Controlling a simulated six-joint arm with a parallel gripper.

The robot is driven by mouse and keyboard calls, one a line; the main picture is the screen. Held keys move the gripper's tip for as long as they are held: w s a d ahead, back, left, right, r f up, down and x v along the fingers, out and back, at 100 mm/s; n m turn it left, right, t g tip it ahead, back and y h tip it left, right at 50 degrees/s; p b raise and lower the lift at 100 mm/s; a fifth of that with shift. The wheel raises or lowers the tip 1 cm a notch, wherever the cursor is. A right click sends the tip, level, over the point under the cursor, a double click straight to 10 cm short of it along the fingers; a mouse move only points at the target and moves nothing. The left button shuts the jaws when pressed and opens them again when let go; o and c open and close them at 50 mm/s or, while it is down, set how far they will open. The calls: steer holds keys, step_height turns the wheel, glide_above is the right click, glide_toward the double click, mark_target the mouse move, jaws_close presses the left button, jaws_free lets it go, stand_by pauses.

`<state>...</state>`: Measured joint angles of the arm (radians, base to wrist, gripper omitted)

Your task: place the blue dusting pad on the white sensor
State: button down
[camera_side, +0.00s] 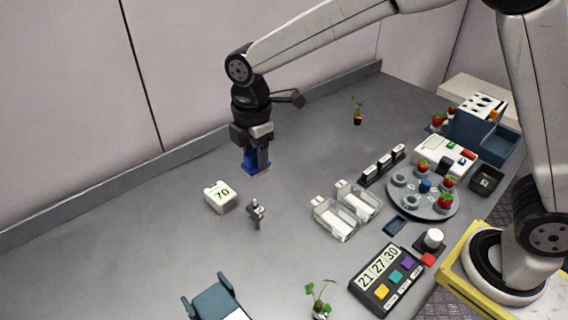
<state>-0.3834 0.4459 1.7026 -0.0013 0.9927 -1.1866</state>
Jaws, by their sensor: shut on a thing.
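My gripper (257,158) points down at the back middle of the table and is shut on the blue dusting pad (250,160). The pad shows as a dark blue block between and below the fingers, partly hidden by them. A small brown-edged base shows right under it; I cannot tell whether the pad touches it.
A small grey upright tool (256,213) stands right of the sensor. Clear trays (335,219), a round grey plate with strawberries (422,207) and a number panel (380,278) are further right. A blue chair-like holder (215,300) is at the front. The left table is clear.

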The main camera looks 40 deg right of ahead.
steer(key=w+a+f, duration=0.1)
steer(key=w+f, duration=0.1)
steer(key=w, duration=0.1)
steer(key=w+a+f, duration=0.1)
steer(key=w+f, duration=0.2)
steer(key=w+a+f, duration=0.1)
steer(key=w+f, duration=0.1)
steer(key=w, duration=0.2)
steer(key=shift+w+a+f, duration=0.1)
steer(key=shift+f, duration=0.25)
steer(key=shift+w+a+f, duration=0.1)
steer(key=shift+w+f, duration=0.2)
steer(key=shift+f, duration=0.05)
steer(key=shift+w+a+f, duration=0.1)
steer(key=shift+w+f, duration=0.2)
steer(key=shift+f, duration=1.5)
steer(key=shift+f, duration=0.2)
steer(key=shift+c, duration=0.9)
jaws_free()
